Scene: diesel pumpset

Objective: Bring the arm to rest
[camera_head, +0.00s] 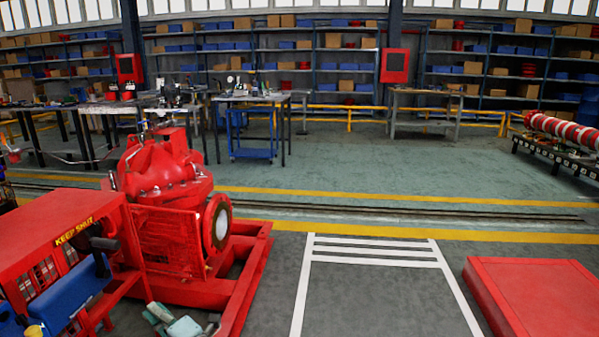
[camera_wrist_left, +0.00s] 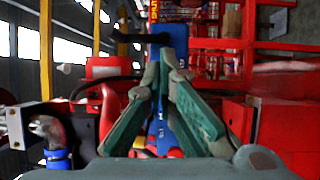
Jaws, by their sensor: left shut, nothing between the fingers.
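My left gripper (camera_head: 178,322) shows at the bottom edge of the head view, in front of the red pumpset frame. In the left wrist view its green-grey fingers (camera_wrist_left: 167,62) come together at the tips and are shut with nothing between them. Red machine parts lie beyond and on both sides of the fingers there. The red diesel pumpset (camera_head: 160,172) fills the lower left of the head view, with a round flange facing right. I cannot tell whether the gripper touches it. My right gripper is not in view.
A red control housing marked "KEEP SHUT" (camera_head: 62,235) and a blue part (camera_head: 70,292) stand left of my gripper. A red platform (camera_head: 535,298) is at lower right. The floor with white stripes (camera_head: 372,250) between is clear. Workbenches and shelves line the back.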

